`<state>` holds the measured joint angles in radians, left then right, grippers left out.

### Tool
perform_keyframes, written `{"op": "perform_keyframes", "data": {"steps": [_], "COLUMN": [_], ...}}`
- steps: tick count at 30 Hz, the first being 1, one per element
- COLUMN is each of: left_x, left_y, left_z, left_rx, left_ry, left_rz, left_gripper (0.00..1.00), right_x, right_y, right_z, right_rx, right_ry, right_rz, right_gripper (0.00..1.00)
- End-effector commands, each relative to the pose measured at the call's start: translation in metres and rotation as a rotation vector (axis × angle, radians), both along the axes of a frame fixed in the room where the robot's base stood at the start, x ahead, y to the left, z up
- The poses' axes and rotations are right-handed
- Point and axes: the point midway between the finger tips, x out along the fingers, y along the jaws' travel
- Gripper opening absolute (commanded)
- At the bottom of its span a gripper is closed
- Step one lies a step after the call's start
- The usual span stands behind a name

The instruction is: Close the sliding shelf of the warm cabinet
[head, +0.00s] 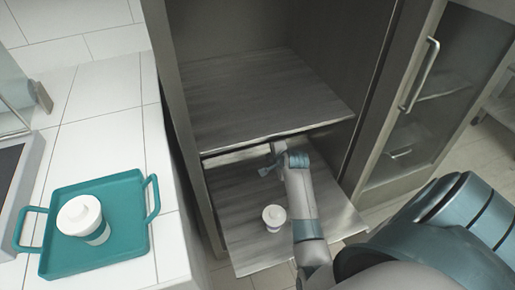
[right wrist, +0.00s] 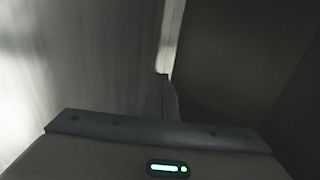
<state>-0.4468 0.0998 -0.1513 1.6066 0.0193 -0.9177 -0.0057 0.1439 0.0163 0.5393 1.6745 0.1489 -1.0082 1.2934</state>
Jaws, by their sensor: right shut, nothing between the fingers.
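The sliding shelf (head: 240,215) of the grey warm cabinet (head: 185,125) is a wood-grain board at the lower level, standing out past the cabinet front. A white lidded cup (head: 274,217) stands upright on it. My right arm reaches over the shelf from the front, and my right gripper (head: 268,162) is shut and empty near the cabinet opening, above the back of the shelf. Whether it touches the shelf is unclear. In the right wrist view, a pale streaked surface fills the left and a dark surface the right. My left gripper is not in view.
A fixed upper shelf (head: 255,95) lies above the sliding one. At left, a teal tray (head: 125,235) with another white lidded cup (head: 84,221) sits on a white tiled counter (head: 115,120). A glass-fronted door (head: 425,105) with a long handle stands at right.

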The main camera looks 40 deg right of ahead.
Motion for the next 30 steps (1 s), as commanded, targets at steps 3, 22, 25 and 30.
{"op": "perform_keyframes", "data": {"steps": [3,22,25,30], "left_x": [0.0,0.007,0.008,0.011], "left_y": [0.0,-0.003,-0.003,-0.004], "left_z": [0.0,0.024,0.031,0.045], "left_rx": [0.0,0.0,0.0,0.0], "left_ry": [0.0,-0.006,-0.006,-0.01], "left_rz": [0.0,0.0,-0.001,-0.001], "left_gripper": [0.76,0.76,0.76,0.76], "right_x": [0.0,0.042,0.052,0.069], "right_y": [0.0,-0.013,-0.017,-0.022], "right_z": [0.0,-0.041,-0.052,-0.068], "right_rx": [-0.001,-0.002,-0.002,-0.002], "right_ry": [0.0,0.002,0.003,0.002], "right_rz": [0.001,0.003,0.003,0.003], "right_gripper": [0.0,0.0,0.0,0.0]}}
